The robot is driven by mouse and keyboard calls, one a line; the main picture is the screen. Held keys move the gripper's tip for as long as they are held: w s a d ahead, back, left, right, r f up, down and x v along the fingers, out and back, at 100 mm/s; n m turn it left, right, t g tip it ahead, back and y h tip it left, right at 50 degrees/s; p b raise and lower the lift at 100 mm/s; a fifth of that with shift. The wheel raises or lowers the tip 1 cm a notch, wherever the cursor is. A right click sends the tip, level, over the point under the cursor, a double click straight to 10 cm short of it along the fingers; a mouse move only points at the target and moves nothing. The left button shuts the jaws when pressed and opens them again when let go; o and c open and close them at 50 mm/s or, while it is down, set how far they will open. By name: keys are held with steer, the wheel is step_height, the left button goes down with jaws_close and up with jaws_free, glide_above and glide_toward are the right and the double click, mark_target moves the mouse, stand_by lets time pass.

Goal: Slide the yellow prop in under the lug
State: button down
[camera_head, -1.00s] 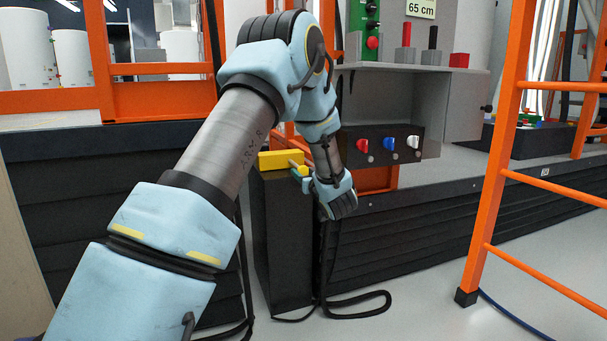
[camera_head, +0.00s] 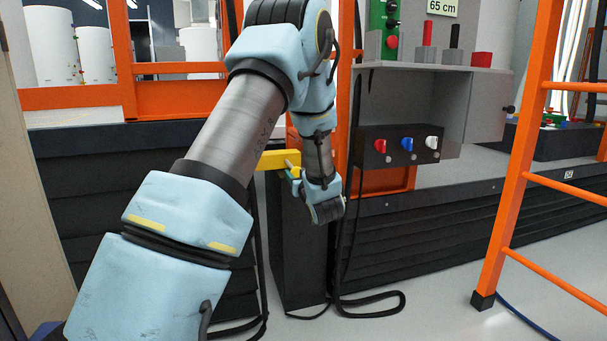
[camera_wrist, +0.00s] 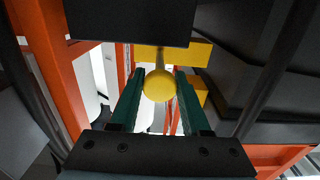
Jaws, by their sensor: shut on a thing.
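The yellow prop (camera_head: 276,160) is a yellow block with a rod and a round yellow knob. In the head view it is at the top of a dark post (camera_head: 300,245), reaching out past the post's left side. I cannot tell whether it rests on the post. My gripper (camera_head: 296,174) is at its right end. In the wrist view the green fingers of my gripper (camera_wrist: 159,78) are closed on either side of the knob (camera_wrist: 159,86), and the yellow block (camera_wrist: 200,53) shows behind, partly hidden by a dark block. I cannot make out the lug.
An orange upright (camera_head: 343,90) and a shelf unit with a switch panel (camera_head: 398,146) stand right of my gripper. An orange ladder frame (camera_head: 515,190) is further right. White tanks (camera_head: 103,50) are behind at the left. A black cable (camera_head: 385,311) loops on the floor.

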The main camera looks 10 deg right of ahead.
steer(key=shift+c, duration=2)
jaws_free()
steer(key=shift+s, duration=0.1)
steer(key=s+d+p, duration=0.1)
steer(key=s+p, duration=0.1)
steer(key=s, duration=0.8)
steer(key=shift+s+d+p, duration=0.2)
steer(key=shift+s+p, duration=0.05)
steer(key=shift+p, duration=0.05)
